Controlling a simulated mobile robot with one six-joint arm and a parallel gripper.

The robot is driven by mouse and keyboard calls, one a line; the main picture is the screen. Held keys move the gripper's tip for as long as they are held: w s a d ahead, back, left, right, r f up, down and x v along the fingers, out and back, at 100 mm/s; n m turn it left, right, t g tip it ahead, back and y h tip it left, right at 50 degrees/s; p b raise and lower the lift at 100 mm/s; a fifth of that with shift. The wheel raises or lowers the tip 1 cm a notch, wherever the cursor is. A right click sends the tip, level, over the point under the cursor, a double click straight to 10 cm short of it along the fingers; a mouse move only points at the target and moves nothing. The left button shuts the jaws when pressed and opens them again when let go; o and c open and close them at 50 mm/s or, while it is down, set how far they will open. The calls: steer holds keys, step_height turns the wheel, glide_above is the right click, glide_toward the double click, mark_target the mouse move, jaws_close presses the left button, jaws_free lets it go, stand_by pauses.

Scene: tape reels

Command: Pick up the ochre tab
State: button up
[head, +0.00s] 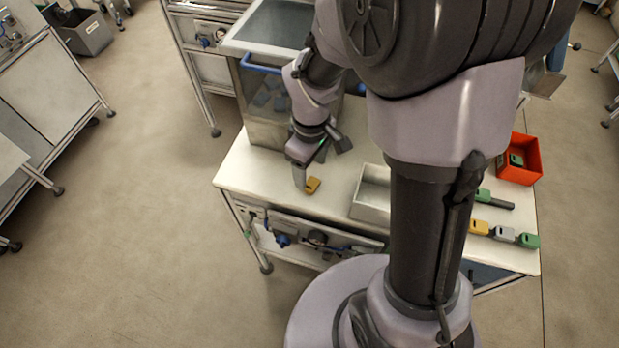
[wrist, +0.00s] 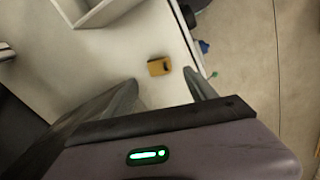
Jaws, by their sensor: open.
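The ochre tab (head: 312,185) lies on the white table near its front left part. It is a small yellow-brown block with a dark slot, and it also shows in the wrist view (wrist: 159,66). My gripper (head: 301,180) is just left of the tab in the head view. In the wrist view my gripper (wrist: 165,92) is open, with a finger on each side and nothing between them. The tab shows beyond the fingertips, apart from them. A second ochre tab (head: 479,227) lies at the right end of the table, in a row with other tabs.
A grey open tray (head: 368,202) stands right of the nearer tab; its rim shows in the wrist view (wrist: 92,20). A red bin (head: 536,160) holds a green tab. A grey tab (head: 504,234) and green tab (head: 529,241) lie at right. A clear-walled container (head: 246,108) stands behind my gripper.

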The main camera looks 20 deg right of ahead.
mark_target(312, 184)
step_height(312, 184, down, 6)
steer(key=b, duration=0.2)
steer(key=shift+s+d+r+b, duration=0.1)
steer(key=shift+b, duration=0.2)
steer(key=shift+r, duration=0.15)
steer(key=shift+c, duration=0.4)
steer(key=c, duration=1.3)
steer(key=shift+r, duration=0.15)
